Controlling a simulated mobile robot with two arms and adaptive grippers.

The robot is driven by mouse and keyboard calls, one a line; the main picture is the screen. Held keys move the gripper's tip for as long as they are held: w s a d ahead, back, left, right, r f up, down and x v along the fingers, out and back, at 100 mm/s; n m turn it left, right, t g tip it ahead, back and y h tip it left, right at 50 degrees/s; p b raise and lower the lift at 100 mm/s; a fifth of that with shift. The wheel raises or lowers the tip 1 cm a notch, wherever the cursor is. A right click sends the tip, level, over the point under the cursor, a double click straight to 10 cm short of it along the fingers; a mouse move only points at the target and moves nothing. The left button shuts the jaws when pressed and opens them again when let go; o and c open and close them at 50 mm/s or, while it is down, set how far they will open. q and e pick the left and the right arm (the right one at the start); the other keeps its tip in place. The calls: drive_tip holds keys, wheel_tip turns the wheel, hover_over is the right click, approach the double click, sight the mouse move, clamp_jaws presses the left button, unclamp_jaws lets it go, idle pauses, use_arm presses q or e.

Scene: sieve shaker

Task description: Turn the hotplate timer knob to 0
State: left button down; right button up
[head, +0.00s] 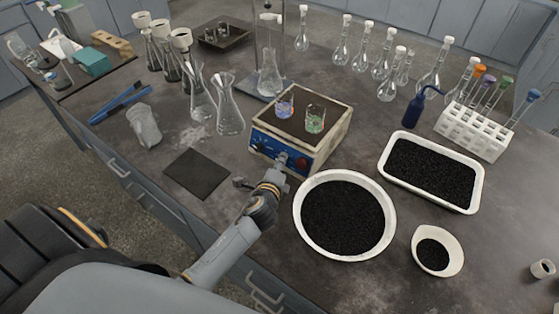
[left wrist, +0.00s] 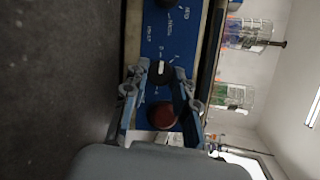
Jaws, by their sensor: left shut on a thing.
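The hotplate (head: 325,143) is a cream box with a dark top and a blue front panel. In the left wrist view the blue panel (left wrist: 172,42) carries a black knob (left wrist: 160,70) with a white pointer line and a red round knob (left wrist: 162,116). My left gripper (head: 283,158) is at the lower right of the panel in the head view and hides part of it. In the left wrist view my left gripper's fingers (left wrist: 159,78) are on either side of the black knob, shut on it. The small panel markings are hard to read. My right gripper is not in view.
Two small beakers (head: 315,121) with blue and green contents stand on the hotplate. A round white bowl (head: 301,226) of black grains is close to its right front. A dark flat mat (head: 197,173) lies left. Flasks (head: 229,115) stand to the left behind.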

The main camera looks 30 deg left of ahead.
use_arm(q)
drive_tip(key=shift+r, duration=0.1)
idle(0.4)
drive_tip(key=c, duration=1.1)
unclamp_jaws()
drive_tip(key=shift+o, duration=0.2)
drive_tip(key=shift+s, duration=0.3)
drive_tip(key=v, duration=1.1)
drive_tip(key=shift+r, duration=0.25)
drive_tip(key=shift+s+d, duration=0.1)
